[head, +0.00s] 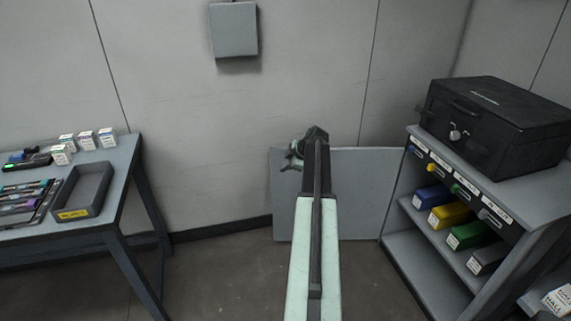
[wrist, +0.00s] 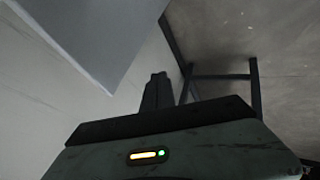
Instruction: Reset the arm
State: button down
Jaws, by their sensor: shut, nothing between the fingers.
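My arm reaches forward in the middle of the head view.
A table (head: 124,160) on the left bears a grey tray (head: 88,188), tools and several small boxes. On the right a shelf unit (head: 410,245) holds coloured bins and a black case (head: 490,125). A grey panel (head: 365,190) leans at the wall. Floor between is clear.

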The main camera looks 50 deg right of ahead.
jog(key=p+v, duration=0.5)
jog(key=v, duration=0.4)
jog(key=shift+a+r+p, duration=0.15)
jog(key=shift+a+p, duration=0.25)
jog(key=shift+a, duration=0.05)
